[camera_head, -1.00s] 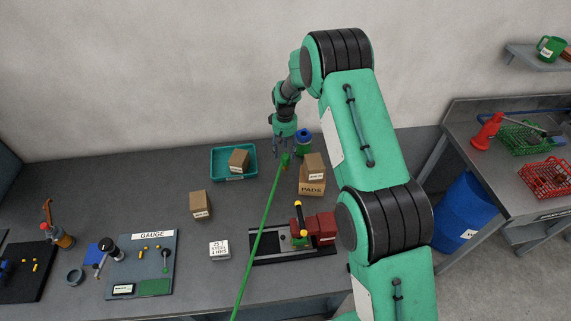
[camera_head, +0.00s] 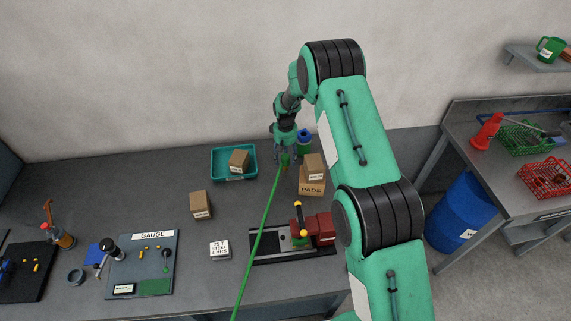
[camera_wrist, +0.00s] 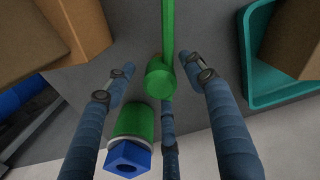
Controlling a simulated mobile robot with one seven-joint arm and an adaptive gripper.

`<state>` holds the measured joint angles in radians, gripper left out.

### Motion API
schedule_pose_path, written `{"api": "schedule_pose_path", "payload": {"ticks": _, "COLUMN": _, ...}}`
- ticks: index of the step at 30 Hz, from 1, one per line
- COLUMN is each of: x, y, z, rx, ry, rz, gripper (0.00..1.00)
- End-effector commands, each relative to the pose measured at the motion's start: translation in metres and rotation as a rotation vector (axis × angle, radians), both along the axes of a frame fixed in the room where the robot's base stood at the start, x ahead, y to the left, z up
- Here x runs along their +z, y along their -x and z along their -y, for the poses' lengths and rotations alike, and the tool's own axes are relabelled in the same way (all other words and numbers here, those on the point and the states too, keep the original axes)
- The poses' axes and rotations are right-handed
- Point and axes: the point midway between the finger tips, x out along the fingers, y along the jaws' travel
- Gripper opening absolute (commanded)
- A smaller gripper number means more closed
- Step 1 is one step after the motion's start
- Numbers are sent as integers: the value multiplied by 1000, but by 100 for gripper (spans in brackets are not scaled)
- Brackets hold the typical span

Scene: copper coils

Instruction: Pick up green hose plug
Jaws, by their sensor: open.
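The green hose plug (camera_wrist: 160,80) is the thick green end of a long thin green hose in the wrist view. In the head view the plug (camera_head: 285,160) is at the hose's far end, near the back of the bench. My gripper (camera_wrist: 155,80) is open, with blue-grey fingers on both sides of the plug and a third finger below it. No contact with the plug can be seen. In the head view my gripper (camera_head: 285,152) is right at the plug, and its fingers partly hide it.
A teal tray (camera_head: 213,164) holding a carton is to the left. Cartons marked PADS (camera_head: 311,188) stand to the right. The wall is close behind. A red vise (camera_head: 320,228) sits nearer the front.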

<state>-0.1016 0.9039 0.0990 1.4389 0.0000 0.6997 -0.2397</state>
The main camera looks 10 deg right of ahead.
Motion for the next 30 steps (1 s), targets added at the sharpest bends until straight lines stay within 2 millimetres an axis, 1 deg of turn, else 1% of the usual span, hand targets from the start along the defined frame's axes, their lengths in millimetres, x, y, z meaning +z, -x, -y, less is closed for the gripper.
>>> {"api": "schedule_pose_path", "payload": {"ticks": 1, "x": -6, "y": 1, "z": 0, "rx": 0, "ry": 1, "rz": -2, "gripper": 54}}
{"api": "schedule_pose_path", "payload": {"ticks": 3, "x": -12, "y": 0, "z": 0, "rx": 0, "ry": 0, "rz": 0, "gripper": 54}}
{"api": "schedule_pose_path", "payload": {"ticks": 7, "x": -17, "y": 0, "z": 0, "rx": 0, "ry": 0, "rz": 0, "gripper": 54}}
{"api": "schedule_pose_path", "payload": {"ticks": 23, "x": -17, "y": 0, "z": 0, "rx": 0, "ry": 0, "rz": 0, "gripper": 54}}
{"api": "schedule_pose_path", "payload": {"ticks": 24, "x": -17, "y": 0, "z": 0, "rx": 0, "ry": 0, "rz": 0, "gripper": 50}}
{"api": "schedule_pose_path", "payload": {"ticks": 26, "x": -17, "y": 0, "z": 0, "rx": 0, "ry": 0, "rz": 0, "gripper": 38}}
{"api": "schedule_pose_path", "payload": {"ticks": 27, "x": -17, "y": 0, "z": 0, "rx": 0, "ry": 0, "rz": 0, "gripper": 30}}
{"api": "schedule_pose_path", "payload": {"ticks": 29, "x": -17, "y": 0, "z": 0, "rx": 0, "ry": 0, "rz": 0, "gripper": 18}}
{"api": "schedule_pose_path", "payload": {"ticks": 30, "x": -17, "y": 0, "z": 0, "rx": 0, "ry": 0, "rz": 0, "gripper": 10}}
